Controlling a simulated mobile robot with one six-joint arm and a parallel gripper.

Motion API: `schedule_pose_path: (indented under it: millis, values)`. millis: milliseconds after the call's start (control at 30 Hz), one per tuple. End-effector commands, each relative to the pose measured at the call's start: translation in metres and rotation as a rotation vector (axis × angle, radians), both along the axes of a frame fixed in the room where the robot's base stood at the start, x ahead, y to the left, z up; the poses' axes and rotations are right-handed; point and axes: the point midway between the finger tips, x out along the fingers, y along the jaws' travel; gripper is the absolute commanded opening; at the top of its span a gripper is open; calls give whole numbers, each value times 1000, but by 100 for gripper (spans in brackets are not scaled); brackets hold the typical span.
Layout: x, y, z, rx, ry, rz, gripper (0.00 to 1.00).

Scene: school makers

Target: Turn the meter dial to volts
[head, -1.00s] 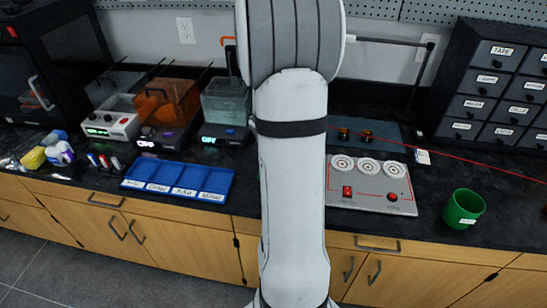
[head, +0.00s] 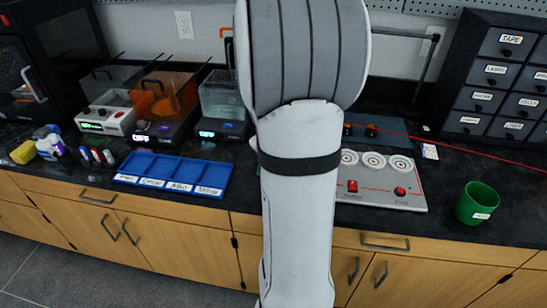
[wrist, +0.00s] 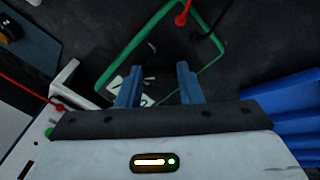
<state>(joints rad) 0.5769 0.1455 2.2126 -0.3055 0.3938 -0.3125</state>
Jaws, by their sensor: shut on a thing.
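The meter (wrist: 205,62) is a dark body with a green rim in the wrist view, with a red plug (wrist: 183,17) at its top. A white printed patch shows on its face beside the left finger. My gripper (wrist: 158,76) has its two blue fingers over the meter's face, shut on the dial between them. The dial is dark against the dark face, so its pointer and setting cannot be read. In the head view my arm hides the gripper and nearly all of the meter.
A blue compartment tray (head: 172,172) lies left of my arm; its edge shows in the wrist view (wrist: 285,105). A white panel with three round terminals (head: 380,190) lies to the right, then a green cup (head: 477,203). Power units (head: 160,110) and drawers (head: 500,85) stand behind. A red lead crosses the counter.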

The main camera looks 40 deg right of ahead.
Motion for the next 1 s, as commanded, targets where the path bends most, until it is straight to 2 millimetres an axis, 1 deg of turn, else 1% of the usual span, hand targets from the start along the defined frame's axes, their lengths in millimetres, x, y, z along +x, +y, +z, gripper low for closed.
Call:
schedule_pose_path:
  millis: [33, 200, 400, 633, 1000]
  values:
    - [-1, 1, -6, 13, -10, -37, 10]
    - [-1, 1, -6, 46, -46, -150, 10]
    - [-2, 1, -5, 73, -77, -243, 10]
    - [-2, 1, -4, 89, -92, -298, 10]
    - [-2, 1, -3, 93, -95, -311, 10]
